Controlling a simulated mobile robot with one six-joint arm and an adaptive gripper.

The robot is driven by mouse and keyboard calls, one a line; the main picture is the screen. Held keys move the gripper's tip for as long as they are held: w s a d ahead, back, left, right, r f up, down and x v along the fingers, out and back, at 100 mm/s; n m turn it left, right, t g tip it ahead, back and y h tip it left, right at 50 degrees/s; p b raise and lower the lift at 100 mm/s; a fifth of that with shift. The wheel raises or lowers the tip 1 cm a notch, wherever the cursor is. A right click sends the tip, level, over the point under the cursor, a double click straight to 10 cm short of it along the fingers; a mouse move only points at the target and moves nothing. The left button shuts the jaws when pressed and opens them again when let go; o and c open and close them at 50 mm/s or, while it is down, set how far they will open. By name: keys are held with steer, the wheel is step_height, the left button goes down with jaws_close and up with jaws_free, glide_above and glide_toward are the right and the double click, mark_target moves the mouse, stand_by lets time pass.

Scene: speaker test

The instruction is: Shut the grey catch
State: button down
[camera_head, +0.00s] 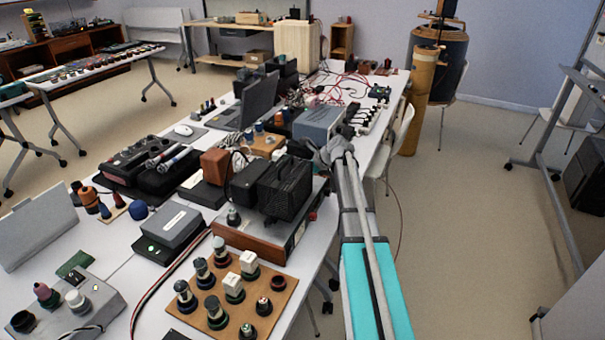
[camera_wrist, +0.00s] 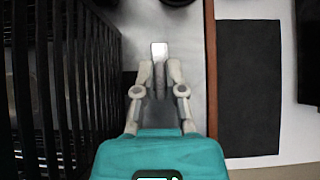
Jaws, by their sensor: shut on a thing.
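The grey catch (camera_wrist: 159,50) shows in the wrist view as a small light grey tab at the tips of my fingers. My gripper (camera_wrist: 160,76) is closed around a narrow darker grey part just below that tab, with one finger on each side. In the head view my gripper (camera_head: 334,152) is at the right side of the table, beside the blue-grey box. The catch cannot be made out there; my gripper and arm cover that spot.
A black ribbed unit (camera_head: 285,187) stands on a wooden-sided case (camera_head: 255,240) left of my arm. Black slats (camera_wrist: 85,80) fill the wrist view's left side. A blue-grey box (camera_head: 318,122) is close by. A board with several knobs (camera_head: 228,296) lies in front. Floor (camera_head: 460,230) is clear at right.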

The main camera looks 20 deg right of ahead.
steer(key=shift+n, duration=0.4)
steer(key=shift+w+n+g+y, duration=0.15)
steer(key=shift+n+g+y, duration=0.45)
steer(key=shift+n+g, duration=0.25)
steer(key=n+g+y, duration=0.1)
steer(key=n+g, duration=0.1)
steer(key=n, duration=0.1)
steer(key=shift+n, duration=0.25)
steer(key=n+g, duration=0.3)
steer(key=shift+n, duration=0.3)
steer(key=shift+n+g, duration=0.95)
steer(key=shift+n, duration=0.15)
steer(key=c, duration=0.7)
jaws_free()
